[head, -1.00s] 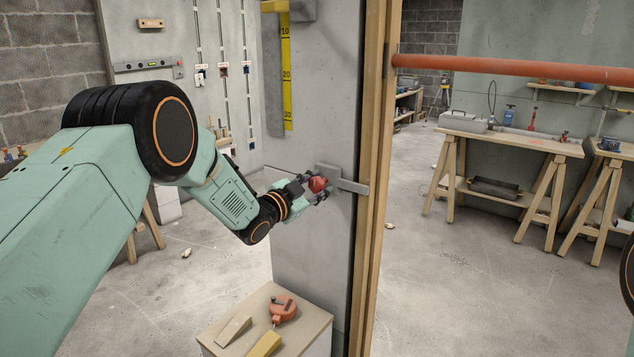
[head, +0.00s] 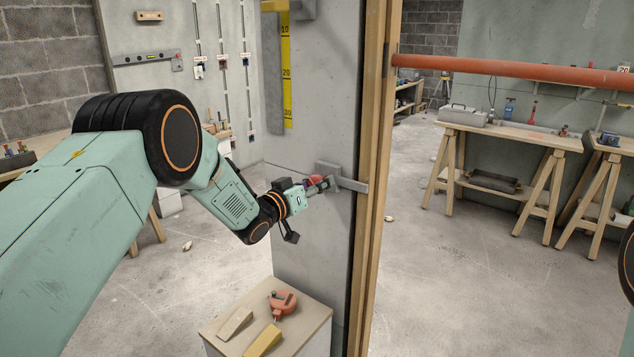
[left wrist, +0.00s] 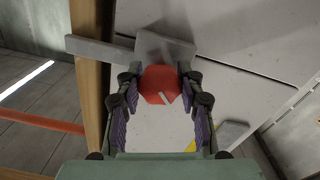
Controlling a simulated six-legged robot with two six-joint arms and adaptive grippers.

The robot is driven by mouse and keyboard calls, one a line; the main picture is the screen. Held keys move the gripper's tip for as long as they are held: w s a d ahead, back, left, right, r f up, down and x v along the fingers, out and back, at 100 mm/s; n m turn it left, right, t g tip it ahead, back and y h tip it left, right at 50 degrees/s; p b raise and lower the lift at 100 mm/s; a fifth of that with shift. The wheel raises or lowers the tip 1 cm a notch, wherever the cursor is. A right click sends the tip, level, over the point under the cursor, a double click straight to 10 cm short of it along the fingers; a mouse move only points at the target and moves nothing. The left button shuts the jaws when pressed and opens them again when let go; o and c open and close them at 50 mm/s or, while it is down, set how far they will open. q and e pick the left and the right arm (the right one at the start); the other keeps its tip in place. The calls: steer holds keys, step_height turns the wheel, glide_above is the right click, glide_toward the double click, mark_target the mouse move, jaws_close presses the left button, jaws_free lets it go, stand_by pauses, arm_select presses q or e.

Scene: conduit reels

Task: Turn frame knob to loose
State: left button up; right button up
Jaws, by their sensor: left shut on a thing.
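The red frame knob (head: 314,181) sits on a grey metal bracket (head: 349,184) fixed across the edge of the wall panel and the wooden door frame. My left gripper (head: 318,186) is at the knob and shut on it. In the left wrist view the red knob (left wrist: 160,85) lies between the two fingers of the left gripper (left wrist: 161,90), with a pale mark on its face pointing to the lower right. The bracket (left wrist: 165,48) shows behind it. The right gripper is not in view.
A small stand (head: 318,312) below holds an orange chalk reel (head: 283,302) and two wedges (head: 262,341). An orange pipe (head: 500,69) crosses at upper right. Workbenches (head: 515,137) stand at the back right. A yellow scale (head: 286,70) is on the wall panel.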

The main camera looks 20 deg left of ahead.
arm_select(q)
steer(key=shift+s+f+n, duration=0.1)
steer(key=shift+f+n, duration=0.2)
steer(key=shift+n, duration=0.7)
steer(key=shift+d, duration=0.1)
steer(key=o, duration=1.2)
steer(key=shift+r, duration=0.2)
steer(key=v, duration=1.2)
